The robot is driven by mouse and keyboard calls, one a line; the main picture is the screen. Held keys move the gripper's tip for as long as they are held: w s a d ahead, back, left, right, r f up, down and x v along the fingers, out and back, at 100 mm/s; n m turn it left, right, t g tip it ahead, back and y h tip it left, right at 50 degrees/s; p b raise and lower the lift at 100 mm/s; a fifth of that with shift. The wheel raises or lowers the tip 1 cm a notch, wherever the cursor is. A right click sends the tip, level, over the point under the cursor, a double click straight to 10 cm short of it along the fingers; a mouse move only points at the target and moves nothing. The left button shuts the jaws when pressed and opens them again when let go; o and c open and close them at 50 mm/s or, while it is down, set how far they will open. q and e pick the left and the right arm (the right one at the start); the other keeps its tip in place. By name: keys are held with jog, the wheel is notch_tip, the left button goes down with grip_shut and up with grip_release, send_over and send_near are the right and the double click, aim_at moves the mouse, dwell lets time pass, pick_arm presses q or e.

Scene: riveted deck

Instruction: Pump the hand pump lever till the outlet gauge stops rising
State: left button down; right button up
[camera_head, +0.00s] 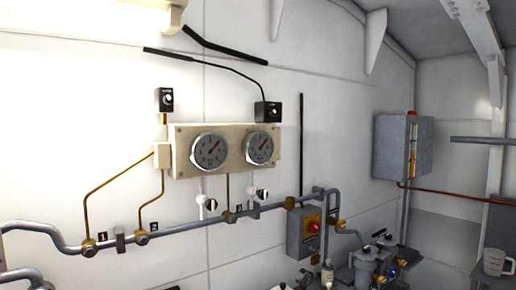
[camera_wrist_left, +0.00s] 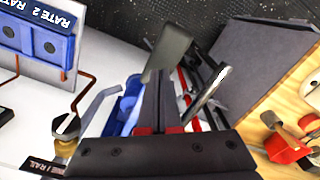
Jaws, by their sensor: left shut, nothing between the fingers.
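Two round dial gauges, a left one (camera_head: 209,151) and a right one (camera_head: 259,148), sit on a cream panel in the head view. Both needles point up and right; I cannot tell which is the outlet gauge. A grey pump-like body (camera_head: 366,268) stands at the lower right, cut by the frame edge. I cannot clearly identify its lever. My left gripper (camera_wrist_left: 159,88) shows in the left wrist view, shut and empty. A grey block (camera_wrist_left: 168,50) lies just beyond its fingertips; contact is unclear. My right gripper is not in view.
A grey pipe (camera_head: 185,228) runs along the wall. A blue unit (camera_wrist_left: 35,38) and red-handled parts (camera_wrist_left: 288,148) flank my left gripper.

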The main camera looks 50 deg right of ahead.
pick_arm(q)
jog(key=shift+r, duration=0.1)
notch_tip(320, 180, up, 5)
jog(key=p, duration=0.5)
dwell(0.6)
